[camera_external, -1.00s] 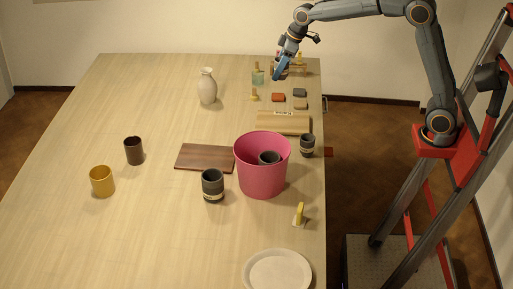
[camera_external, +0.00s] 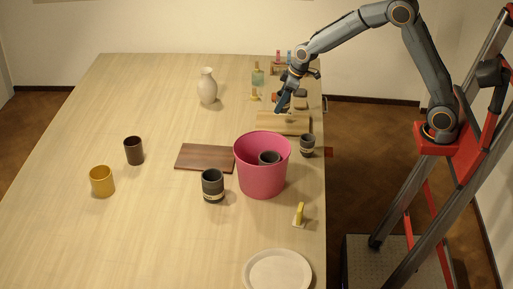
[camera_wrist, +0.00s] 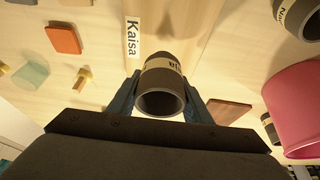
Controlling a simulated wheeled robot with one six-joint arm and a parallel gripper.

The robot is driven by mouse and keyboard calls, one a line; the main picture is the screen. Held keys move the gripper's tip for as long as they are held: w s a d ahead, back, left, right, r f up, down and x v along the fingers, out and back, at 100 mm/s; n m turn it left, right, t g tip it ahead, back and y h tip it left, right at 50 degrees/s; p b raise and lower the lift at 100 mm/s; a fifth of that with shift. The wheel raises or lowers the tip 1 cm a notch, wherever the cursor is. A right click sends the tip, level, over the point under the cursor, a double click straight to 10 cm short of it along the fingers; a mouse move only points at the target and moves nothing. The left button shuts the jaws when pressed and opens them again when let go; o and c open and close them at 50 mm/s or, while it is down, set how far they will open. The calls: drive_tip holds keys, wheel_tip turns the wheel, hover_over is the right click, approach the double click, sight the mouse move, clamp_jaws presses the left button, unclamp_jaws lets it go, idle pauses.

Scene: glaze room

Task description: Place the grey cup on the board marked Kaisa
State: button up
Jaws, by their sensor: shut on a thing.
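My gripper (camera_wrist: 161,100) is shut on a dark grey cup (camera_wrist: 160,72) with a cream lettered band, its open mouth facing the wrist camera. In the external view my gripper (camera_external: 283,106) is above the back part of the pale wooden board (camera_external: 291,128), and I cannot make out the held cup there. The white label marked Kaisa (camera_wrist: 132,38) shows beyond the cup and to its left in the wrist view. I cannot tell the cup's height over the board.
Another grey banded cup (camera_external: 307,147) stands close to the board's front right. A pink bucket (camera_external: 262,177) with a dark cup (camera_external: 269,157) inside stands in front, beside a dark board (camera_external: 205,158). Coloured tiles, such as an orange one (camera_wrist: 63,38), lie behind. The table's left side has free room.

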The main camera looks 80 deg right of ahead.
drive_tip(key=shift+f+p, duration=0.55)
drive_tip(key=shift+f, duration=1.85)
drive_tip(key=shift+f, duration=0.15)
drive_tip(key=o, duration=1.2)
drive_tip(key=shift+c, duration=0.2)
drive_tip(key=shift+r, duration=0.45)
drive_tip(key=b+v, duration=0.3)
drive_tip(key=v, duration=0.8)
drive_tip(key=shift+s+r, duration=0.2)
drive_tip(key=shift+s, duration=0.05)
drive_tip(key=shift+a, duration=0.15)
